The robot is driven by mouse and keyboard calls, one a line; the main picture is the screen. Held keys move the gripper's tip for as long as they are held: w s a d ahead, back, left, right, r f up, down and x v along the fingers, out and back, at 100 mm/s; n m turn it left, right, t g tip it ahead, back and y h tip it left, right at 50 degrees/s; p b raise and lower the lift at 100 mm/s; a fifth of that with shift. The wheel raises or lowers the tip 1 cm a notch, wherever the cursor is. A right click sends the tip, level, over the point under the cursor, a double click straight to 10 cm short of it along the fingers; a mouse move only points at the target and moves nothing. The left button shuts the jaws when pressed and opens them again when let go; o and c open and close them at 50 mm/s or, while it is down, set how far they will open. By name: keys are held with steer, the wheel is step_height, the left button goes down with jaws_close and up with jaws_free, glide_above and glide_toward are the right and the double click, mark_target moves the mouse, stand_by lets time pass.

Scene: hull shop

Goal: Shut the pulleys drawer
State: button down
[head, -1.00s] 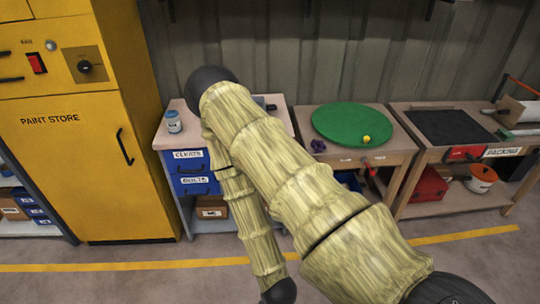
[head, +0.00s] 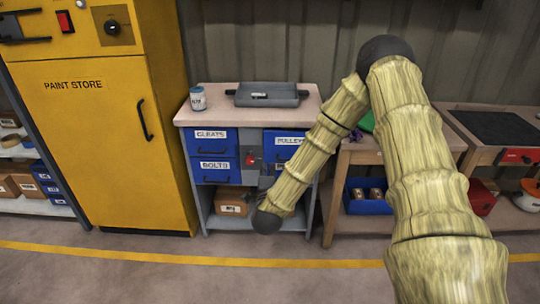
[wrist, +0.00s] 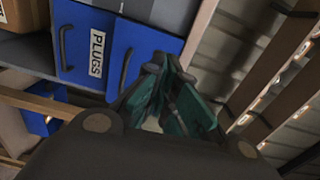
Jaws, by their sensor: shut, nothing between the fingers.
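The pulleys drawer (head: 285,151) is the blue upper right drawer of the bench cabinet, with a white label. My forearm covers its right part, so how far out it stands is unclear. In the wrist view the blue front (wrist: 148,45) beside the PLUGS drawer (wrist: 80,40) appears to be the same drawer, with a dark handle (wrist: 127,72). My gripper (wrist: 158,64) is shut and empty, its fingertips in front of the lower right part of that front. I cannot tell whether they touch it. In the head view the gripper is not visible.
The bench top holds a grey tray (head: 268,95) and a small jar (head: 198,98). The cleats drawer (head: 212,144) and bolts drawer (head: 215,170) are at left. A yellow paint store (head: 100,130) stands left; another bench (head: 365,150) stands right. The floor in front is clear.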

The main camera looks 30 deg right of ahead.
mark_target(271, 141)
steer(key=shift+m+h, duration=0.3)
steer(key=shift+h, duration=0.1)
steer(key=x, duration=1.4)
steer(key=shift+w+d+r+b, duration=0.1)
steer(key=shift+d+r+b, duration=0.05)
steer(key=shift+d+b, duration=0.15)
